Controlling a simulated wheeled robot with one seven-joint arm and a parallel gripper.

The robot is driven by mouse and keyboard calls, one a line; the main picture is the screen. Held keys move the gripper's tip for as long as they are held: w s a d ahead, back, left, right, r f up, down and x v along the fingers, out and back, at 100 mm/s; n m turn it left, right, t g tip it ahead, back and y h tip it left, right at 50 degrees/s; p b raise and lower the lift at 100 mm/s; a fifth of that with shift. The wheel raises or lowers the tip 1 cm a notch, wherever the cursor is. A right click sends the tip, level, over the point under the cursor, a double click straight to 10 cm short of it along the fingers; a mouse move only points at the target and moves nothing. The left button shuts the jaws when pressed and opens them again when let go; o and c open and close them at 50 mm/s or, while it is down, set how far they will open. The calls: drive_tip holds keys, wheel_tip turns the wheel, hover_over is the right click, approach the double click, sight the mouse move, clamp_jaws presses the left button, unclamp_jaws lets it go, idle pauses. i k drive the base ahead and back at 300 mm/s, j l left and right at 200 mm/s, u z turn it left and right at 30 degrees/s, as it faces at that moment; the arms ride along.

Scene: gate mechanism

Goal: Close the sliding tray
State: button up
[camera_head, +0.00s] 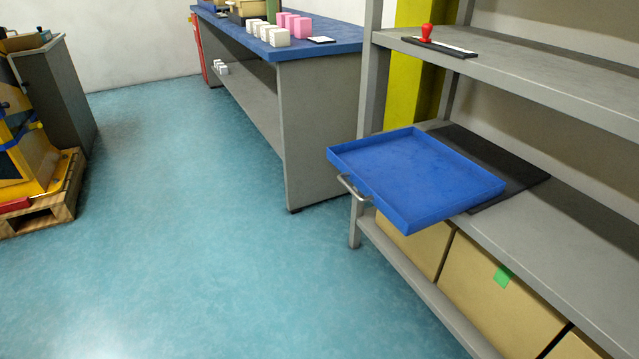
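The blue sliding tray (415,178) is on the middle level of a grey shelf unit at the right. It is empty and pulled out, so its near-left part sticks out past the shelf's front edge. A dark flat base (512,172) shows on the shelf behind and to the right of the tray. A grey metal handle (352,188) is on the tray's front left side. My gripper is not in view.
The shelf unit (570,225) holds cardboard boxes (500,290) below and a red stamp (426,32) above. A blue-topped workbench (330,48) stands behind. A loaded wooden pallet (55,205) is at left. The blue floor between is clear.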

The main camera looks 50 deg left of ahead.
sight(415, 181)
drive_tip(key=u, duration=1.85)
drive_tip(key=i+j+z, duration=0.15)
drive_tip(key=z, duration=0.3)
drive_tip(key=i+j+z, duration=0.25)
drive_tip(key=z, duration=0.2)
